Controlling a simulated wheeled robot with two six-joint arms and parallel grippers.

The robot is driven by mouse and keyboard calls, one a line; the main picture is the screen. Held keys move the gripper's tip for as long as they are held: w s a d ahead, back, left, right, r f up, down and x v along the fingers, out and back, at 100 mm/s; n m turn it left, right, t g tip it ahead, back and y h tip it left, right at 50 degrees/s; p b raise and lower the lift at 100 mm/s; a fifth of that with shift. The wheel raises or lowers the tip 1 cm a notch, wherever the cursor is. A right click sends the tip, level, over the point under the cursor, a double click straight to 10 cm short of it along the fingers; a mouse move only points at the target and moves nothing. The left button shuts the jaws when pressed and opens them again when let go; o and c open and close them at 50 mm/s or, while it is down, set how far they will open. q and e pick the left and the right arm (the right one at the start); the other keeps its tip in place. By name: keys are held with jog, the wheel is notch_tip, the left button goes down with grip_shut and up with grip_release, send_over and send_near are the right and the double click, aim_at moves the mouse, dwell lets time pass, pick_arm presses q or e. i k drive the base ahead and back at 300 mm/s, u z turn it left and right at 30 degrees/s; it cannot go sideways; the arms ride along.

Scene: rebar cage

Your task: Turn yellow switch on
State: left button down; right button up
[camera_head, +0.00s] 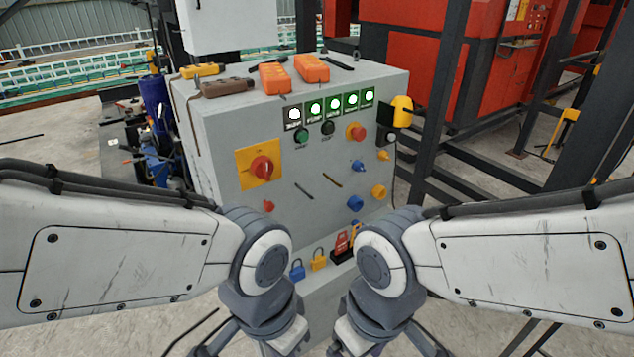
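A grey control box (222,130) stands in front of me. On the right of its sloped front are a yellow knob (378,192) at the lower right and a smaller yellow knob (383,155) above it. I cannot tell from here how either is turned. A red rotary switch (261,168) sits on a yellow plate at the left. My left gripper (243,348) and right gripper (384,349) point down at the bottom edge, below and apart from the knobs. Both are partly cut off, so their opening is unclear.
Blue knobs (355,203), a red mushroom button (355,132) and lit green indicators (333,104) share the panel. Orange and yellow devices (311,69) lie on top. Padlocks (319,260) sit on a ledge below, between my arms. Dark steel posts (446,90) stand at right.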

aim_at(383, 156)
jog(key=k, duration=0.5)
jog(key=z, duration=1.25)
jog(key=i, duration=1.15)
jog(key=u, duration=1.8)
